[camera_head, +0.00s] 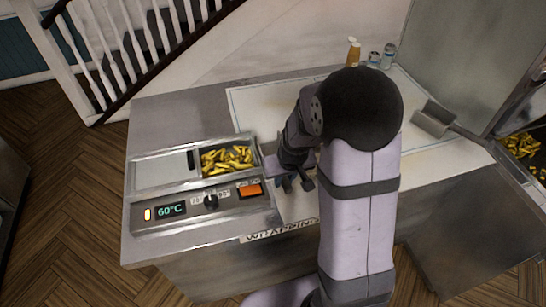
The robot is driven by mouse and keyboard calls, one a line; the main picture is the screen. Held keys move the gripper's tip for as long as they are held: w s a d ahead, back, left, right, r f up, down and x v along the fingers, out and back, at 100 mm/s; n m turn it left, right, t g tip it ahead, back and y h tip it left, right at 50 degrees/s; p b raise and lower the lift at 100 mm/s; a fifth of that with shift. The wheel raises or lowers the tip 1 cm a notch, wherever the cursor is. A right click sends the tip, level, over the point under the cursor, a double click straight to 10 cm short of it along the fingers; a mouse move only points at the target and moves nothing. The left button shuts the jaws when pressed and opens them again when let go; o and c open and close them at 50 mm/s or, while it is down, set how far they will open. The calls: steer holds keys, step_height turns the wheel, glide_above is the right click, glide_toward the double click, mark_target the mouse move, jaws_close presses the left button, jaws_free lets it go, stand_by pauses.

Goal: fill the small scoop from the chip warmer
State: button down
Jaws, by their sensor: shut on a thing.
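The chip warmer (139,172) is a steel unit on the left of the counter. Its right opening holds a heap of golden chips (228,159); a flat lid covers its left part. My gripper (296,185) points down just right of the warmer, beside its orange switch. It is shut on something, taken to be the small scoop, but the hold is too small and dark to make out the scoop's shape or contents. A grey metal scoop (435,121) with a handle lies apart on the counter at the right.
The warmer's front panel has a 60°C display (171,210) and a knob (211,201). A sauce bottle (353,52) and cans (388,56) stand at the back. More chips (522,146) lie in a bin at the far right. My arm hides the counter's middle.

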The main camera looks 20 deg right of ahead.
steer(key=shift+r, duration=0.1)
steer(key=shift+r+p, duration=2.2)
steer(key=shift+r, duration=0.25)
